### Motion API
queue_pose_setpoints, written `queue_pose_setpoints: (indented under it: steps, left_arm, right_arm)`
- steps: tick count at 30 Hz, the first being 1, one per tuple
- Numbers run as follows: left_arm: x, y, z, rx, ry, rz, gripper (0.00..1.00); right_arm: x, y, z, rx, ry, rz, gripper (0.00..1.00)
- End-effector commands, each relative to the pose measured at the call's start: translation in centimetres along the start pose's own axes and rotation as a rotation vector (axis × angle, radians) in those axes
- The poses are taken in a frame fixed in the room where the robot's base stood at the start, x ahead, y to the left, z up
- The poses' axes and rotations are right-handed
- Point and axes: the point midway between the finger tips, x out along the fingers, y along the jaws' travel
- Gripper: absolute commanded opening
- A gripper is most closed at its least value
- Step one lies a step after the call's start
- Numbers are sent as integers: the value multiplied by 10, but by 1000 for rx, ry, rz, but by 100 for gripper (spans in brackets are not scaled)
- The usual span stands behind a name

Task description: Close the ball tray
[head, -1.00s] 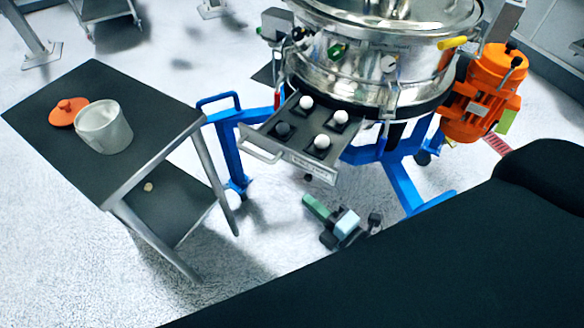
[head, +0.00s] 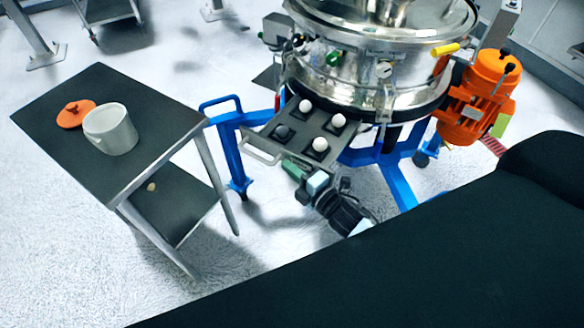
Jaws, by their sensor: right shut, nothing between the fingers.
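The ball tray (head: 301,134) is a grey drawer standing out from the lower front of the steel sifter (head: 345,78). My left gripper is not in view.
A dark-topped side table (head: 160,115) stands at the left, with a white pot (head: 112,132) and an orange lid (head: 74,114). Blue frame legs (head: 231,160) support the sifter. An orange motor (head: 478,98) is at its right. Floor between table and sifter is clear.

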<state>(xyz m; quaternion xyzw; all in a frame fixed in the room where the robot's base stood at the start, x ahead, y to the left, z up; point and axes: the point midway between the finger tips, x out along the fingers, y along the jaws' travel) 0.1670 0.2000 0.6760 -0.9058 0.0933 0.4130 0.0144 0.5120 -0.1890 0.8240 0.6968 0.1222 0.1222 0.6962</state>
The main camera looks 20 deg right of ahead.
Motion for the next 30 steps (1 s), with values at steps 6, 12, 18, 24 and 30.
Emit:
queue_pose_setpoints:
  steps: [6,12,18,24,30]
  left_arm:
    - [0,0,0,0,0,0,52]
    - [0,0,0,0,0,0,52]
    - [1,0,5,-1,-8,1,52]
    - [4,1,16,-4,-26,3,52]
    - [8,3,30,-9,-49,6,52]
  right_arm:
    - [0,0,2,0,0,0,0]
    - [0,0,2,-1,0,0,0]
    - [4,-1,18,-4,0,-1,0]
    - [13,-3,56,-6,-2,-4,0]
    - [24,-4,103,-5,-2,-5,0]
